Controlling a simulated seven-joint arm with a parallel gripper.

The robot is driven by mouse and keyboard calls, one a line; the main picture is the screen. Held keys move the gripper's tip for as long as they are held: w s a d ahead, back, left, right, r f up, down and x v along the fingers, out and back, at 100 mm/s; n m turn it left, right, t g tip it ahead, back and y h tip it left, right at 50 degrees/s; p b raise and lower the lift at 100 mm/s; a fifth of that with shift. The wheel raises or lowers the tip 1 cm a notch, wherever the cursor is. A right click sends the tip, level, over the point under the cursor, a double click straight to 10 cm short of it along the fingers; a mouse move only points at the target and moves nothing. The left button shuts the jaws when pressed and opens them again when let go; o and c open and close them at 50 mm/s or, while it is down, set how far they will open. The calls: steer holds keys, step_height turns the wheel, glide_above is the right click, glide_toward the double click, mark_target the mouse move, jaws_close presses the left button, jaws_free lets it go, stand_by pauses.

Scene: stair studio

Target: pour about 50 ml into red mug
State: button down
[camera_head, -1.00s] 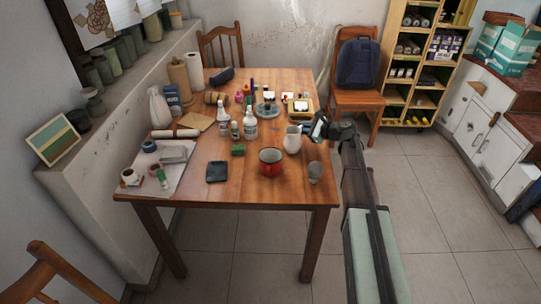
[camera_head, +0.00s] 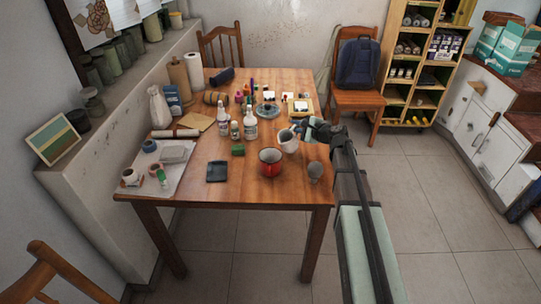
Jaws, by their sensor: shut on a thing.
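The red mug (camera_head: 270,168) stands upright near the front of the wooden table, with its pale inside facing up. A white jug (camera_head: 289,143) is just behind and to the right of it, close to its rim. My gripper (camera_head: 300,129) reaches in from the right and is shut on the jug. The jug looks tilted towards the mug. I cannot make out any liquid stream, or the level inside the mug.
A small grey cup-like thing (camera_head: 315,172) stands right of the mug near the table edge. Paint things crowd the back. The front middle of the table (camera_head: 250,192) is bare.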

mark_target(291, 131)
steer(key=shift+s+a+r+n, duration=0.3)
steer(key=shift+s, duration=0.15)
steer(key=r, duration=0.1)
steer(key=s+a+r+n, duration=0.1)
steer(key=r, duration=0.1)
steer(key=shift+s+a+t, duration=0.15)
steer(key=shift+s+t, duration=0.1)
steer(key=shift+t, duration=0.15)
steer(key=shift+s+a+r+n+t+h, duration=0.2)
steer(key=shift+s+r+n+t+h, duration=0.1)
steer(key=shift+r+n, duration=0.3)
steer(key=shift+s+a+n+t, duration=0.45)
steer(key=shift+n+t, duration=0.05)
steer(key=shift+n, duration=0.5)
steer(key=shift+s+a+r+n+t, duration=0.3)
steer(key=shift+s+r+n, duration=0.1)
steer(key=shift+r+n, duration=0.15)
steer(key=shift+s+a+r+n, duration=0.15)
steer(key=shift+s+n, duration=0.05)
steer(key=shift+n, duration=0.25)
steer(key=shift+s+a+r+p, duration=0.1)
steer(key=shift+s+r+p, duration=0.05)
steer(key=shift+p, duration=0.15)
steer(key=shift+s+a+r+n+t, duration=0.2)
steer(key=shift+s+a+n+t, duration=0.05)
steer(key=shift+s+a+n, duration=0.3)
steer(key=shift+s+a+r+n+t, duration=0.25)
steer(key=shift+s+a+n, duration=0.2)
steer(key=shift+s, duration=0.15)
